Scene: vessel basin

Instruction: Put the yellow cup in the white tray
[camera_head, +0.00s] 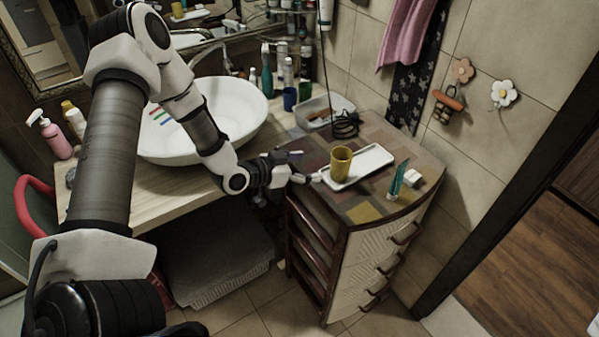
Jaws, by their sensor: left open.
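The yellow cup (341,164) stands upright at the left end of the white tray (372,162), and its base appears to be inside the tray's rim. The tray lies on the patterned top of a small drawer cabinet. My left gripper (307,167) is open and empty, just left of the cup, with its fingers pointing toward it. A small gap shows between the fingertips and the cup. My right gripper is not in view.
The white basin (225,110) and several bottles stand on the counter at left.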

